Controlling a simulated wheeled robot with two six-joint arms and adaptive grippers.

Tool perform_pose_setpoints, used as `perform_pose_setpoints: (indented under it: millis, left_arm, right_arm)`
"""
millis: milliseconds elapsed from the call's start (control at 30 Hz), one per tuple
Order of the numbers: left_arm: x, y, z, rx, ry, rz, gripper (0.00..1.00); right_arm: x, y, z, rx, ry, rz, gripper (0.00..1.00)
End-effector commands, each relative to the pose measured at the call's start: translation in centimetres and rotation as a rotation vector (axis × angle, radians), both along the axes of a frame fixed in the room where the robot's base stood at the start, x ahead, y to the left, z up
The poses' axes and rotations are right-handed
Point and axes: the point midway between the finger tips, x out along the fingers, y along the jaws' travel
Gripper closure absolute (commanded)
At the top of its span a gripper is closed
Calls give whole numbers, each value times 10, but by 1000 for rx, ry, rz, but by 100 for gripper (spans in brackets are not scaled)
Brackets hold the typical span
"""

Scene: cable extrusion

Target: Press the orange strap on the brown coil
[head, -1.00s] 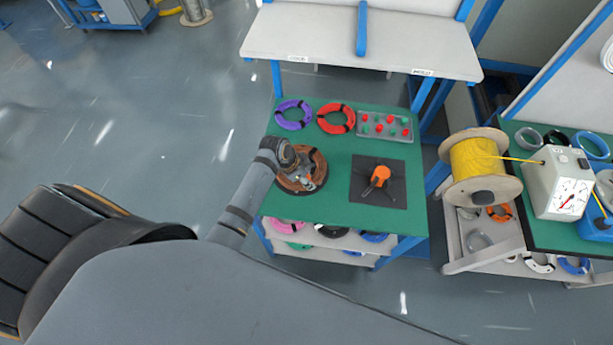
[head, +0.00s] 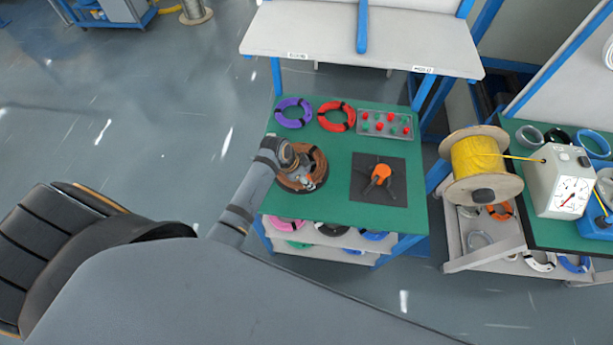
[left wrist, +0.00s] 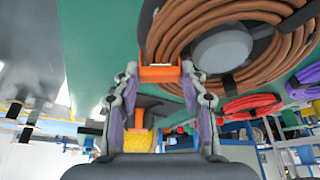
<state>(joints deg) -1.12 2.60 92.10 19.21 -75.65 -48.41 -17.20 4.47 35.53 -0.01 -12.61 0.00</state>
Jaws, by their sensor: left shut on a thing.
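The brown coil (head: 319,160) lies on the green table top, partly hidden by my left arm in the head view. In the left wrist view its wound strands (left wrist: 188,22) fill the top, around a grey round hub. My left gripper (head: 308,181) is over the coil's near side. In the left wrist view its fingers (left wrist: 160,74) are shut on the orange strap (left wrist: 160,73), a U-shaped piece held at the coil's rim. Whether the strap touches the strands I cannot tell. My right gripper is not in view.
A purple coil (head: 293,113), a red coil (head: 336,116) and a tray (head: 385,124) of red and green pieces stand at the back. An orange-topped device (head: 380,174) sits on a black mat (head: 397,190) to the right. A yellow spool (head: 476,160) stands further right.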

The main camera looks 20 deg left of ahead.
Motion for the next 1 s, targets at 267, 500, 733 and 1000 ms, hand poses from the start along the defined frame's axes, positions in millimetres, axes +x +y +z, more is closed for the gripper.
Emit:
perform_pose_setpoints:
  millis: [267,500,733,1000]
  left_arm:
    - [0,0,-3,0,-1,0,75]
    - [0,0,-3,0,0,0,75]
    - [0,0,-3,0,1,0,75]
    - [-1,0,-5,1,4,0,75]
  right_arm:
    - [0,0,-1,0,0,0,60]
    - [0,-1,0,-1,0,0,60]
    - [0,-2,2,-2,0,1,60]
    - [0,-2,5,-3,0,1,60]
